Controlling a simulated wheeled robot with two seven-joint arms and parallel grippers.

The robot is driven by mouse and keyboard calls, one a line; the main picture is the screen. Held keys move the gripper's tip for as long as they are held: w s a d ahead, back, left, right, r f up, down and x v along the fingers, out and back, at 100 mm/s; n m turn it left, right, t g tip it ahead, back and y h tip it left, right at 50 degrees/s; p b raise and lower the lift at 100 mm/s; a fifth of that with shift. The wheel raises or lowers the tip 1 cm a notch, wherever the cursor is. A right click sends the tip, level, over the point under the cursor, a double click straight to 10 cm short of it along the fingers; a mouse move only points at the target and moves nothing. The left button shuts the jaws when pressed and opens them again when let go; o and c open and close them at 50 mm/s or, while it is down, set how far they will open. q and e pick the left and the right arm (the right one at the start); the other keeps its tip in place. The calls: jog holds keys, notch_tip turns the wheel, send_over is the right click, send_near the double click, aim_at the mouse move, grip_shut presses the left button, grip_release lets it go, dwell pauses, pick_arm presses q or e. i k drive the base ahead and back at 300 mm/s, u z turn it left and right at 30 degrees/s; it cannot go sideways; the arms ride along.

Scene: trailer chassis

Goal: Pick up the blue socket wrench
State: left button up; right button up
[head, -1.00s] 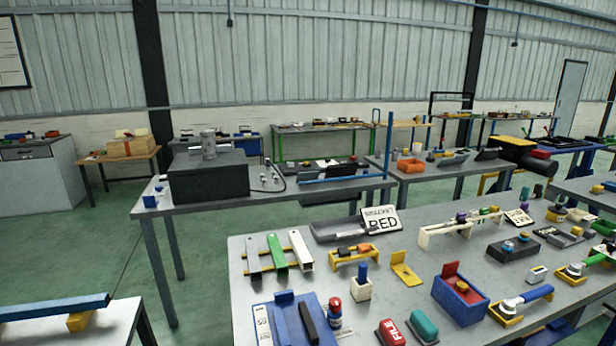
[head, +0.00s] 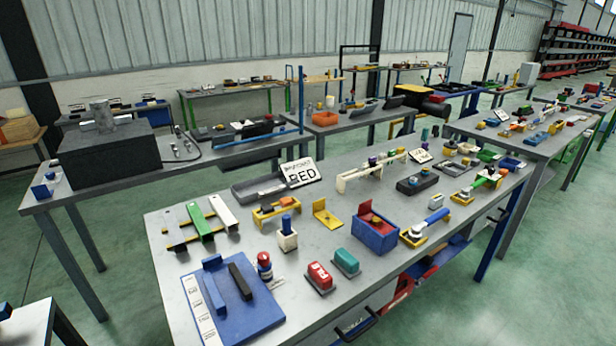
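A tool with a blue handle (head: 437,216) and a round grey head lies in a yellow holder (head: 409,243) near the right front edge of the main grey table (head: 350,300). It looks most like the blue socket wrench, but it is too small to be certain. A similar tool with a green handle (head: 486,180) lies in another yellow holder farther back to the right. Neither of my grippers is in view, and nothing touches the blue-handled tool.
A blue box with a red part (head: 376,235) stands left of the blue-handled tool. A red block (head: 319,277) and a teal block (head: 346,261) sit near the front edge. A blue board (head: 235,312) lies at the front left. Green floor is open at the right.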

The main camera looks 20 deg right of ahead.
aim_at(415, 234)
jog(key=z, duration=1.4)
